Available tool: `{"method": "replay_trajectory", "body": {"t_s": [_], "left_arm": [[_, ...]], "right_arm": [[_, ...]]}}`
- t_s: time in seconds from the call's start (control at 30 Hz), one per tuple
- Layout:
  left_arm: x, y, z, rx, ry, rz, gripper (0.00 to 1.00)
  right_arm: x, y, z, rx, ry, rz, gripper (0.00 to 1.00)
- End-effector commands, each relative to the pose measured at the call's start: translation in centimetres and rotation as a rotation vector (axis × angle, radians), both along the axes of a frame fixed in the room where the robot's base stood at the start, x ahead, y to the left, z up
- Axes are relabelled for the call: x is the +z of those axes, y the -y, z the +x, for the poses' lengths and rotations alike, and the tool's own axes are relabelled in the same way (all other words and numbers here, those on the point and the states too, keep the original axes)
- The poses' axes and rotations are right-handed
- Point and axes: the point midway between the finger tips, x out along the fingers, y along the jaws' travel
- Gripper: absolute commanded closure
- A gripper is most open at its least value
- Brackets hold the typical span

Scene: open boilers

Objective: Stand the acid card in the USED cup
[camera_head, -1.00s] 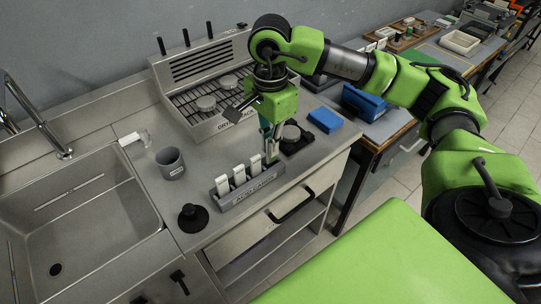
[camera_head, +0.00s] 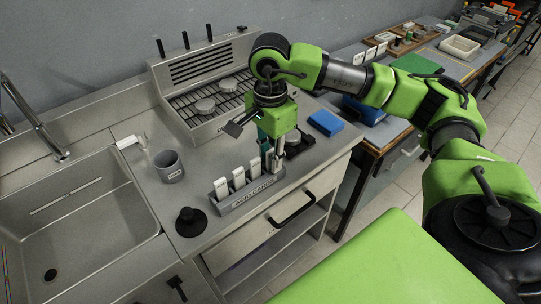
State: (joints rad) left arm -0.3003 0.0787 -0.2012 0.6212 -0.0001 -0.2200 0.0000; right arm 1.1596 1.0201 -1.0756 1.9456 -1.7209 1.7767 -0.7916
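The grey acid-card rack (camera_head: 251,194) stands near the counter's front edge, with several white cards upright in a row. One white card (camera_head: 238,178) stands in the middle of it. The grey USED cup (camera_head: 169,167) stands upright to the left of the rack, apart from it, near the sink. My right gripper (camera_head: 270,158) points down at the right end of the rack, at the card there. Its fingers are small and partly hidden, so I cannot tell whether they grip that card. My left gripper is not in view.
A black round knob-like object (camera_head: 191,221) stands in front of the cup. The sink (camera_head: 85,215) lies at left. A vented hot-plate unit (camera_head: 205,95) stands behind. A blue block (camera_head: 326,123) lies right of my gripper. Counter between cup and rack is clear.

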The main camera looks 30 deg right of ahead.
Motion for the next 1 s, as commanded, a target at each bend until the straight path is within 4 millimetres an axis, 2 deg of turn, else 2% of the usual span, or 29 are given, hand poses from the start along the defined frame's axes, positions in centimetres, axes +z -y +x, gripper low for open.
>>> {"method": "replay_trajectory", "body": {"t_s": [0.1,0.17,0.47,0.6,0.8,1.0], "left_arm": [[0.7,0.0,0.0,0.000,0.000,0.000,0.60],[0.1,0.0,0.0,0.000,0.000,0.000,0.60],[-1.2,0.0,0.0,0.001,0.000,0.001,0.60],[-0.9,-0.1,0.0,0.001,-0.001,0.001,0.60],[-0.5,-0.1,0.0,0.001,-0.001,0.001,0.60],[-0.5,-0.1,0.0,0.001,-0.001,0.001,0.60]], "right_arm": [[0.7,0.0,0.0,0.000,0.001,0.000,0.77],[1.2,-0.1,0.1,0.000,0.004,0.001,0.77],[7.7,-0.1,0.1,0.001,0.006,0.001,0.77],[10.6,0.0,0.1,-0.001,0.005,-0.001,0.77],[12.2,0.0,0.1,0.000,0.002,-0.001,0.77],[12.3,0.0,0.0,0.000,0.000,0.000,0.77]]}}
